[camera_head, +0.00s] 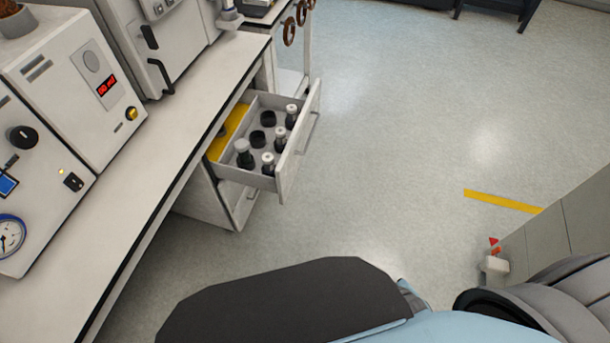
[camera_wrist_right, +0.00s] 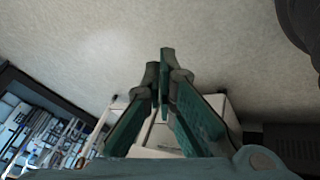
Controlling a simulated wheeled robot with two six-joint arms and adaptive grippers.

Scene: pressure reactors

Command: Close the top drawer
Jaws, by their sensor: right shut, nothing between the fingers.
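The top drawer (camera_head: 290,160) stands pulled out from the white bench at the upper middle of the head view. Its front panel faces right and carries a bar handle (camera_head: 309,132). Inside are several dark bottles with pale caps and a yellow piece (camera_head: 229,133). My right gripper (camera_wrist_right: 160,68) shows in the right wrist view with its teal fingers together and nothing between them. It is not visible in the head view, so its distance to the drawer cannot be told. My left gripper is in neither view.
The bench top (camera_head: 165,140) bears instrument boxes (camera_head: 85,75) with dials and a red display. A closed cabinet front (camera_head: 238,207) lies below the drawer. The floor (camera_head: 400,130) right of the drawer is clear. A grey panelled block (camera_head: 570,225) stands at the right.

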